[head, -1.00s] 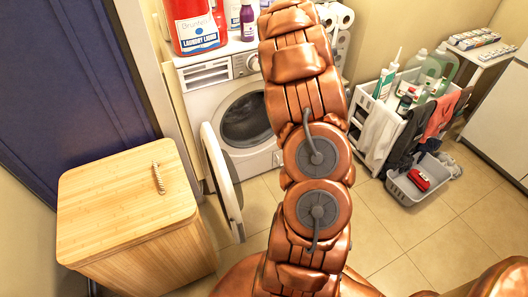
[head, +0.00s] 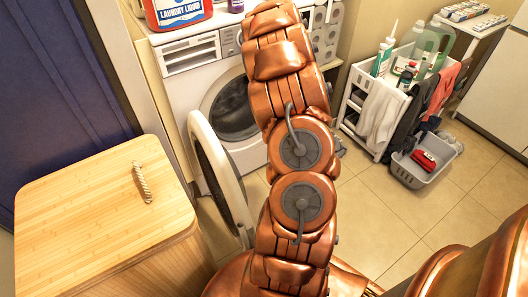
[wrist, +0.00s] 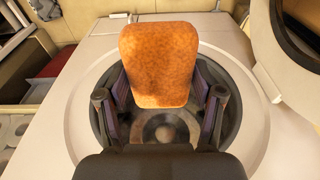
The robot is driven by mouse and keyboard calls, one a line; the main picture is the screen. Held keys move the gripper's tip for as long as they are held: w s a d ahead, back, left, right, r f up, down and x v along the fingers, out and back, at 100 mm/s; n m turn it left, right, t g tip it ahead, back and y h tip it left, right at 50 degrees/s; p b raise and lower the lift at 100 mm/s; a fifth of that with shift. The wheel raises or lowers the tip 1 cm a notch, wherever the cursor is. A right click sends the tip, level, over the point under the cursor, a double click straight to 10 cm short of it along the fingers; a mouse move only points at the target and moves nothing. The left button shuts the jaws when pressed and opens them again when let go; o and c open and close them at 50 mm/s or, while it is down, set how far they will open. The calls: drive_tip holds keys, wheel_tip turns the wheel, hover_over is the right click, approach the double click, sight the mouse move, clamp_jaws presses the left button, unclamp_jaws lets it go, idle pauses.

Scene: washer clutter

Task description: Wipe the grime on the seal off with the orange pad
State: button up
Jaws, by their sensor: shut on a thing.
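My gripper (wrist: 162,92) is shut on the orange pad (wrist: 160,60), which stands up between the two fingers in the wrist view. Behind the pad is the washer's round opening, with its grey seal (wrist: 87,108) around the dark drum. The pad hides part of the opening's rim, and I cannot make out any grime on the seal. In the head view the white washer (head: 185,90) stands open, its round door (head: 216,170) swung out to the left. My arm covers the right part of the opening there and hides my gripper and the pad.
A wooden hamper (head: 85,205) with a rope handle stands at the left. A laundry liquid container (head: 178,10) is on the washer. A white rack (head: 352,112) with bottles and cloths and a grey basket (head: 408,172) are at the right. Tiled floor between is clear.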

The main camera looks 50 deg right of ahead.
wheel_tip(320, 180, down, 20)
drive_tip(key=b, duration=1.9)
drive_tip(key=p, duration=0.2)
approach(245, 135)
drive_tip(key=shift+s+f, duration=0.8)
drive_tip(key=shift+s, duration=0.05)
drive_tip(key=shift+d+f+p, duration=0.2)
drive_tip(key=shift+f, duration=0.7)
drive_tip(key=shift+d+f+p, duration=0.2)
drive_tip(key=shift+f, duration=0.75)
drive_tip(key=shift+f+p, duration=0.3)
drive_tip(key=shift+f, duration=0.35)
drive_tip(key=shift+a, duration=0.1)
drive_tip(key=shift+a+p, duration=0.45)
drive_tip(key=shift+p, duration=0.1)
drive_tip(key=shift+w, duration=0.1)
drive_tip(key=shift+w+d, duration=0.2)
drive_tip(key=shift+w, duration=0.85)
drive_tip(key=shift+w+d, duration=0.2)
drive_tip(key=shift+w, duration=0.05)
